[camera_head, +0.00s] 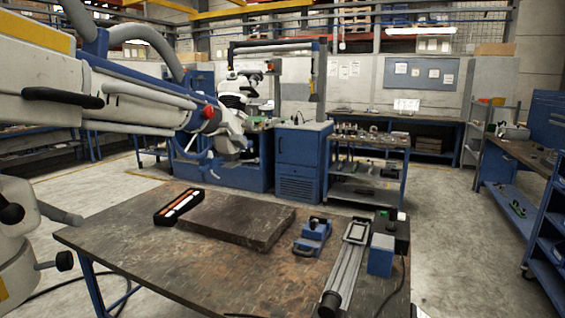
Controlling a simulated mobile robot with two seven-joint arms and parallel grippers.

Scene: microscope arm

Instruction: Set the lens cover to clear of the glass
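A large white and blue jointed arm (140,97) with hoses and a red knob reaches in from the upper left; I take it to be the microscope arm. At its far end is a white head (235,125) with black fittings, above and beyond the far edge of the near table. I cannot make out a lens cover or the glass on it at this size. Neither of my grippers shows clearly in this view.
The near table (150,262) bears a dark flat slab (237,220), a black tray with an orange-and-white tool (179,207), a blue clamp-like device (312,237), a metal rail device (347,262) and a blue-and-black box (381,255). Blue machinery (300,150) stands behind. Open floor lies right.

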